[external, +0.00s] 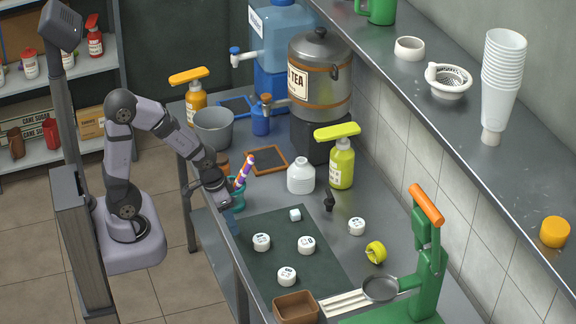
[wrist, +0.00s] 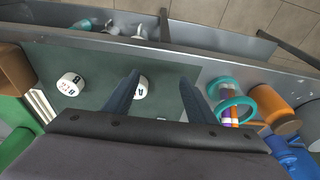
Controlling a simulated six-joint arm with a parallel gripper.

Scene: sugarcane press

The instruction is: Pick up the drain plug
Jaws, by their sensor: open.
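A small dark stopper-like piece (external: 329,201), which may be the drain plug, stands on the steel counter (external: 388,196) just beyond the dark mat; I cannot be sure of its identity. It does not show in the wrist view. My gripper (external: 231,222) is open and empty at the counter's near left edge, beside the teal cup. In the wrist view its two blue fingers (wrist: 164,98) are spread wide, with nothing held between them. A white round labelled piece (wrist: 141,88) shows close to one finger.
A teal cup (external: 238,196) with pens stands near my gripper. A white bottle (external: 301,176), yellow pump bottle (external: 342,165), yellow roll (external: 376,253) and green press (external: 424,260) surround the dark piece.

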